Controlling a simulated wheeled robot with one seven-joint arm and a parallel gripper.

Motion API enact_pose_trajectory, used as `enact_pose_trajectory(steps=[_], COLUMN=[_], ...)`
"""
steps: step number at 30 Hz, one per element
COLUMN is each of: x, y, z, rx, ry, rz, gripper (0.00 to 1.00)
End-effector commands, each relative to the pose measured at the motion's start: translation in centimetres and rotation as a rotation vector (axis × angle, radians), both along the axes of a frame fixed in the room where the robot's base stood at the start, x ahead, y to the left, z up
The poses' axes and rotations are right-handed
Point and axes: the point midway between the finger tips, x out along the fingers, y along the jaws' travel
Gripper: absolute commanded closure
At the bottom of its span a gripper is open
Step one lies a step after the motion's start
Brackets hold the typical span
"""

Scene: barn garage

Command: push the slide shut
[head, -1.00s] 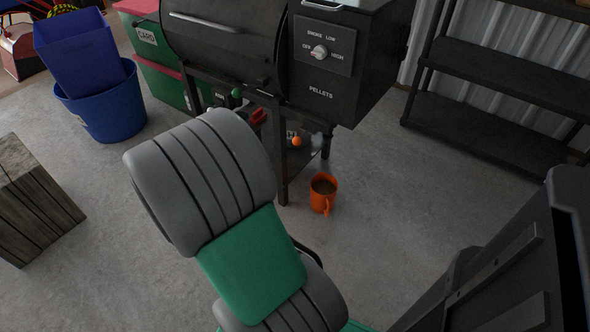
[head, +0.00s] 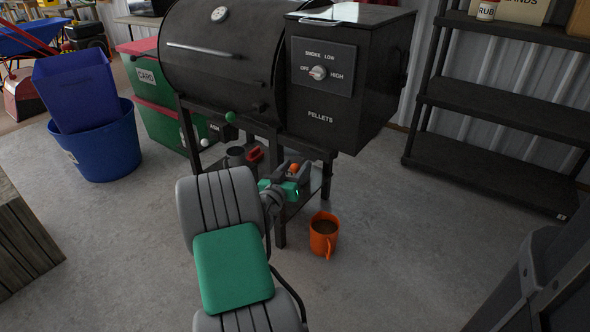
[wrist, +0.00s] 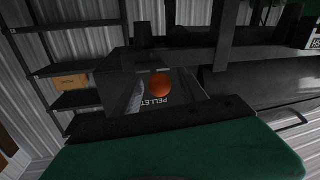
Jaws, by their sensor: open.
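An orange ball-shaped knob (head: 294,168) shows low under the hopper of a black pellet grill (head: 228,62). It also shows in the wrist view (wrist: 158,86), in front of an upside-down PELLETS label. I cannot make out the slide itself or how far it stands out; the knob may be its handle. My gripper (head: 301,174) is by the grill's legs, close to the knob in the head view. It is open with nothing seen between its fingers. Whether it touches the knob cannot be told.
A green knob (head: 231,117) and a red object (head: 254,155) are left of my gripper. An orange mug (head: 323,235) stands on the floor just right of the grill leg. Blue bins (head: 100,140) stand left, a black shelf (head: 497,112) right. Floor between mug and shelf is clear.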

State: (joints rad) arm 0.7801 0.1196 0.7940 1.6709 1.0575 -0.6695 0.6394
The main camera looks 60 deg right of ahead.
Motion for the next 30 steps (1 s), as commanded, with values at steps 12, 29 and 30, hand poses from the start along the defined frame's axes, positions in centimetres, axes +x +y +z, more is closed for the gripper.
enact_pose_trajectory(steps=[12,29,30], x=[0.01,0.01,0.01], y=[0.07,0.08,0.08], z=[-0.02,-0.04,-0.04], rx=[0.001,0.002,0.002], ry=[0.0,0.0,0.0], rz=[0.0,0.0,0.0], gripper=[0.72,1.0,1.0])
